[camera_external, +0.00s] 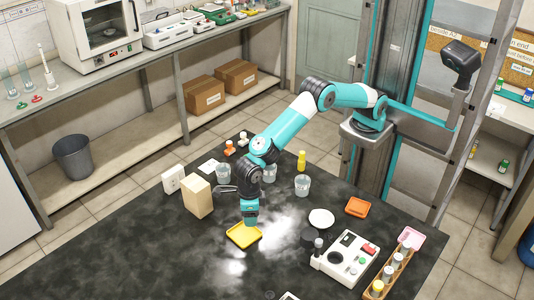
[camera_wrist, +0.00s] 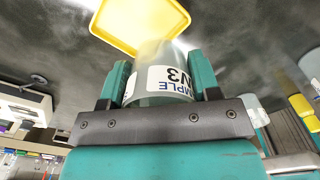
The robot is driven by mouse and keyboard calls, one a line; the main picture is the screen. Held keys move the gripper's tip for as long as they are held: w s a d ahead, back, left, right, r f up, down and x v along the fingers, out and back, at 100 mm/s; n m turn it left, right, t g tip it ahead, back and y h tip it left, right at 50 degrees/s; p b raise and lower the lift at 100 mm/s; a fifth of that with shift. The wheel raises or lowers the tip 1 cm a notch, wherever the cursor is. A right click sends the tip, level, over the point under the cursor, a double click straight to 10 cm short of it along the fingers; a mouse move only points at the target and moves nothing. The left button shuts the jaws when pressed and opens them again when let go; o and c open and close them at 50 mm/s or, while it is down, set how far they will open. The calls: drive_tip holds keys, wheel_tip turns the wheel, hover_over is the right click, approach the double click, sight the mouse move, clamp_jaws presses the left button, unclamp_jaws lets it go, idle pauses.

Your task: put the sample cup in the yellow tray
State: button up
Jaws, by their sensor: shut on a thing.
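The sample cup (camera_wrist: 165,81) is a clear cup with a white label reading "…MPLE N3", seen in the wrist view between the two teal fingers of my gripper (camera_wrist: 158,76). The fingers are shut on its sides. In the external view my gripper (camera_external: 251,217) points down at the near edge of the arm's reach, just above the back of the yellow tray; the cup is hidden or too small to make out there. The yellow tray (camera_external: 242,236) lies flat on the dark table and looks empty. In the wrist view the tray (camera_wrist: 140,22) shows just beyond the cup.
Clear beakers (camera_external: 302,186) and a yellow bottle (camera_external: 301,160) stand behind my gripper. A beige block (camera_external: 198,197) is at left. A white dish (camera_external: 321,218), an orange tray (camera_external: 357,207), a white instrument (camera_external: 345,260) and a vial rack (camera_external: 383,283) are at right. The front left tabletop is clear.

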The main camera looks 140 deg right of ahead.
drive_tip(key=shift+f, duration=1.75)
drive_tip(key=shift+f, duration=0.1)
drive_tip(key=o, duration=1)
drive_tip(key=shift+o, duration=0.2)
